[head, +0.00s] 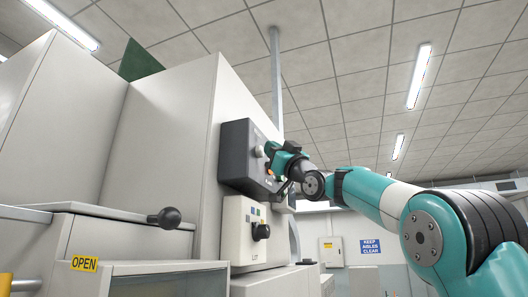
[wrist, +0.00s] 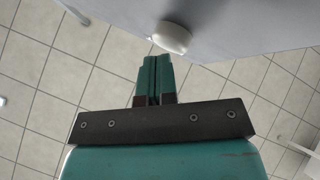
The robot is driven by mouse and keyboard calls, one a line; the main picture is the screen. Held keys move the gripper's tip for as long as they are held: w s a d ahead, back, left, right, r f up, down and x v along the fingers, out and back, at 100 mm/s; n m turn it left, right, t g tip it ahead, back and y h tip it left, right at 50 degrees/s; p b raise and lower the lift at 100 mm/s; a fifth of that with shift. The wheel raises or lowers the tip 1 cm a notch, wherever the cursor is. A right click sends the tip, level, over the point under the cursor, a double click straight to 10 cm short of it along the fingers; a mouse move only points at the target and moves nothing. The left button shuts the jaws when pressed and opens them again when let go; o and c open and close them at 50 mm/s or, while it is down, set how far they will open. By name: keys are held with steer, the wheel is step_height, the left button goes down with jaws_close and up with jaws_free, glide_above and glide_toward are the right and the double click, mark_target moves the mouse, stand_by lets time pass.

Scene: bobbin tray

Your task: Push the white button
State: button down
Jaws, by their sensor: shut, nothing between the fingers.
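The white button (head: 259,151) sticks out from a dark control box (head: 235,155) on the side of the machine. In the wrist view the white button (wrist: 173,37) is a round white knob on a grey surface, just beyond my fingertips and slightly to the right. My gripper (head: 270,149) is at the box front, close beside the button. In the wrist view my gripper (wrist: 154,62) has its two teal fingers together with nothing between them. I cannot tell whether the fingertips touch the button.
A lighter box with a black knob (head: 261,231) sits below the dark box. A black ball handle (head: 170,218) and a yellow OPEN label (head: 84,264) are at the lower left. A vertical pole (head: 276,85) rises behind. The tiled floor (wrist: 50,50) looks clear.

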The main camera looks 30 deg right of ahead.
steer(key=shift+f, duration=0.1)
stand_by(0.5)
steer(key=shift+s+d+b, duration=0.45)
steer(key=shift+s+b, duration=0.05)
steer(key=shift+s, duration=0.15)
steer(key=shift+s+d+b, duration=0.5)
steer(key=shift+s+d, duration=0.3)
steer(key=shift+s, duration=0.2)
steer(key=shift+s+d+b, duration=0.45)
steer(key=shift+s+d, duration=0.35)
steer(key=shift+s, duration=0.2)
